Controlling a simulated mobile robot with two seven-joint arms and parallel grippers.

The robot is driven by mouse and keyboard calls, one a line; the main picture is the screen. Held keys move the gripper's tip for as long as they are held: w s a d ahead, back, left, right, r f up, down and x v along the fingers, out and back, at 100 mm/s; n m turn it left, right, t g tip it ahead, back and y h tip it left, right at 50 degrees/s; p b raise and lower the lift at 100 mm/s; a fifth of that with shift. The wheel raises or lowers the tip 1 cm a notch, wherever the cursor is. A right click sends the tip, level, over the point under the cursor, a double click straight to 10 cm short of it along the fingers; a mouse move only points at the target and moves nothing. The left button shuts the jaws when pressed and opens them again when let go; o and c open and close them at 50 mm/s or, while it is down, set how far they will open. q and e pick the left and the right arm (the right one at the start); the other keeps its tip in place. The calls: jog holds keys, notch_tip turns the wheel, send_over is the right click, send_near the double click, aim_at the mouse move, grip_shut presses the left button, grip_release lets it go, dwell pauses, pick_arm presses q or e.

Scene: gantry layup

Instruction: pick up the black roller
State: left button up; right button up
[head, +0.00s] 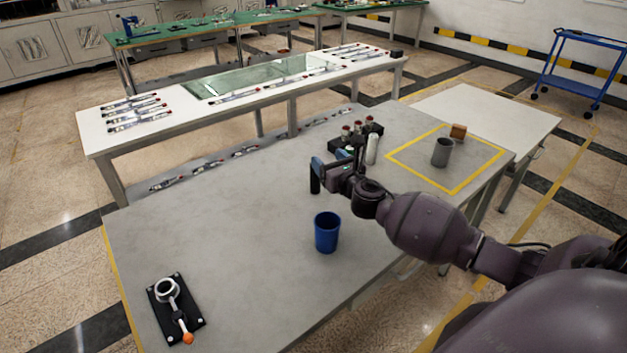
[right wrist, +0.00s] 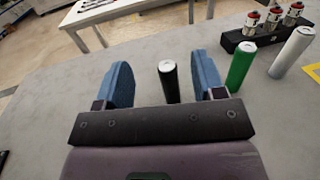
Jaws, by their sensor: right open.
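The black roller (right wrist: 169,82) stands upright on the grey table between the two blue fingers of my right gripper (right wrist: 166,85) in the right wrist view. The fingers are open, with a gap on both sides of the roller. In the head view the black roller (head: 315,178) shows as a dark upright cylinder at the fingers of my right gripper (head: 325,168), partly hidden by them. My left gripper is not in either view.
A green roller (right wrist: 241,65) and a white roller (right wrist: 291,52) stand right of the black one, near a black rack (right wrist: 262,38) with red-topped parts. A blue cup (head: 326,233), a grey cup (head: 442,153), a brown block (head: 458,132) and a black fixture (head: 192,325) stand on the table.

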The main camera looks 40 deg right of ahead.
aim_at(315, 178)
notch_tip(315, 178, down, 6)
jog(key=b, duration=0.2)
jog(key=w, duration=0.4)
jog(key=w+b, duration=0.1)
jog(key=w, duration=0.2)
jog(key=shift+d+r, duration=0.3)
jog(key=shift+d, duration=0.1)
jog(key=shift+w, duration=0.25)
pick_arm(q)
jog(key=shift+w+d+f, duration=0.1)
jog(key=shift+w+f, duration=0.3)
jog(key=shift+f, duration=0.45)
pick_arm(e)
jog(key=shift+r, duration=0.1)
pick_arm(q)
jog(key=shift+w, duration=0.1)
pick_arm(e)
jog(key=c, duration=0.6)
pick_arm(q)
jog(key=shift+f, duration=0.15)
pick_arm(e)
grip_shut()
